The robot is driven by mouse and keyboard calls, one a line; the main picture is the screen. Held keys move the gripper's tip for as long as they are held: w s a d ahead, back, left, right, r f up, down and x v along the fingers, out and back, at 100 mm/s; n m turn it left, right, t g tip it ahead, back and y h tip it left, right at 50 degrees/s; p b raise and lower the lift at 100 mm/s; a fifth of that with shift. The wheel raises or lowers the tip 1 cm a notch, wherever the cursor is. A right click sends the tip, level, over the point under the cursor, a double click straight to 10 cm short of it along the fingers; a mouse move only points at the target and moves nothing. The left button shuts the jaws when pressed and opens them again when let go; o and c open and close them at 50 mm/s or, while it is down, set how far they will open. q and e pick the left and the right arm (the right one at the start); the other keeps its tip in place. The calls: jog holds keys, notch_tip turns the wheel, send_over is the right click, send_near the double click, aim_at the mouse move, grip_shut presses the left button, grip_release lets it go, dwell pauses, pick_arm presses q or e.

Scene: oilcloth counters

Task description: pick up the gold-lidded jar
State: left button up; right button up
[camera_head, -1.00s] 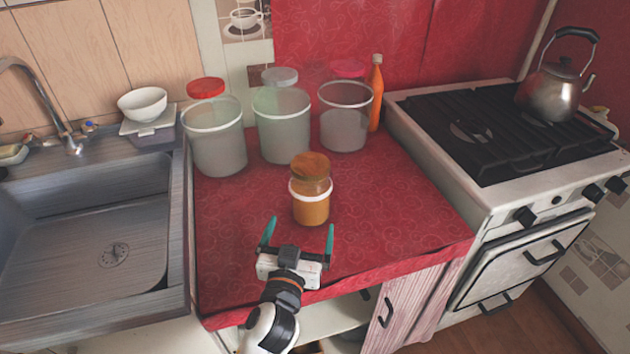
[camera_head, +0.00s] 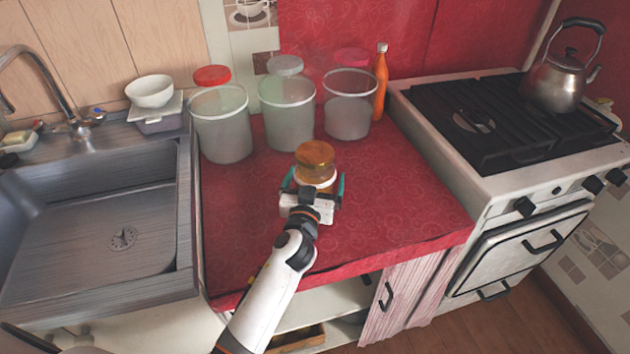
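The gold-lidded jar (camera_head: 315,155) stands upright on the red cloth of the counter, with a brownish-gold lid, a white band and amber contents. My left gripper (camera_head: 314,184) is at its near side, with one teal finger on the left of the jar and the other on the right. The fingers are spread and look open; whether they touch the glass cannot be told. The gripper hides the lower part of the jar. My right gripper is not in view.
Several things stand behind the jar: pale tubs (camera_head: 221,130), (camera_head: 287,115), (camera_head: 349,108) and an orange bottle (camera_head: 381,85). A sink (camera_head: 100,240) is on the left. A stove (camera_head: 510,125) with a kettle (camera_head: 557,80) is on the right. The red counter (camera_head: 410,215) is clear right of the jar.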

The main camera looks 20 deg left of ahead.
aim_at(315, 152)
pick_arm(q)
jog(key=c, duration=1.5)
jog(key=shift+r, duration=0.15)
jog(key=shift+c, duration=0.5)
notch_tip(315, 152, up, 10)
jog(key=p, duration=0.3)
notch_tip(315, 152, up, 14)
jog(key=p, duration=1.2)
